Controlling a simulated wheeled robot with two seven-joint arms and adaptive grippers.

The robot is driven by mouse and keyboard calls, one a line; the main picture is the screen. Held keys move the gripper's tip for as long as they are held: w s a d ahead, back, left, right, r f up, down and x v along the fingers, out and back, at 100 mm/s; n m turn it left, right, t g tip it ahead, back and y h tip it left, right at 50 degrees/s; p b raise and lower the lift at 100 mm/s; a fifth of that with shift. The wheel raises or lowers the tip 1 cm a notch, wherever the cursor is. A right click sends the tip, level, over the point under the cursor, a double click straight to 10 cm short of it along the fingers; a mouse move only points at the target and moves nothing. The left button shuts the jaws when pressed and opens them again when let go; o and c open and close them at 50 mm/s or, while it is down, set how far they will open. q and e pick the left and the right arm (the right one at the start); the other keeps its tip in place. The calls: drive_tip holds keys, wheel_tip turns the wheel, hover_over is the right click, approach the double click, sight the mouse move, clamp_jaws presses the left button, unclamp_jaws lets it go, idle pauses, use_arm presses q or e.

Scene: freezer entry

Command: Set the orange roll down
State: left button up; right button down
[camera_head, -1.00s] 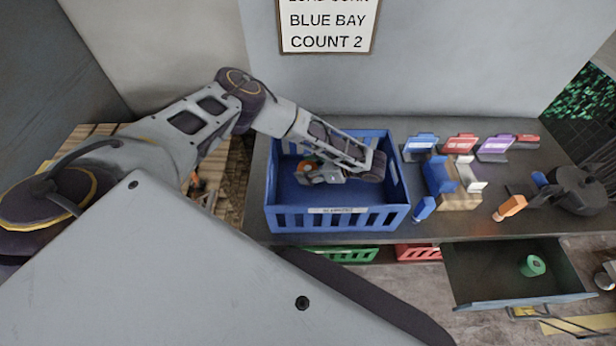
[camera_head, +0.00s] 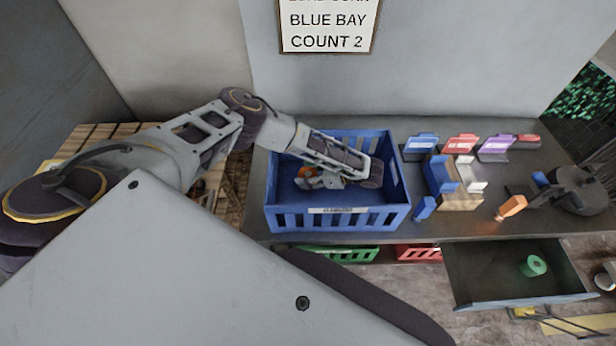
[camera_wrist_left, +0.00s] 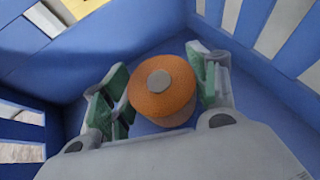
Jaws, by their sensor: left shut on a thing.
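The orange roll (camera_head: 305,172) is inside the blue crate (camera_head: 338,218) on the bench. My left gripper (camera_head: 312,180) reaches down into the crate and is shut on the roll. In the left wrist view the orange roll (camera_wrist_left: 162,92) sits between the green pads of my left gripper (camera_wrist_left: 160,98), with its grey core facing the camera. Blue crate walls (camera_wrist_left: 60,60) surround it. I cannot tell whether the roll touches the crate floor. My right gripper is not clearly in view.
Small blue, red and purple stands (camera_head: 460,145) and a wood-and-blue holder (camera_head: 450,185) are right of the crate. A dark device (camera_head: 580,188) stands farther right. An open drawer with a green roll (camera_head: 532,265) is below. Green (camera_head: 345,254) and red (camera_head: 418,253) crates are under the bench.

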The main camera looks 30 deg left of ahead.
use_arm(q)
drive_tip(key=shift+f, duration=0.6)
drive_tip(key=o, duration=1.1)
drive_tip(key=shift+f, duration=0.1)
drive_tip(key=shift+d, duration=0.1)
drive_tip(key=v, duration=1.2)
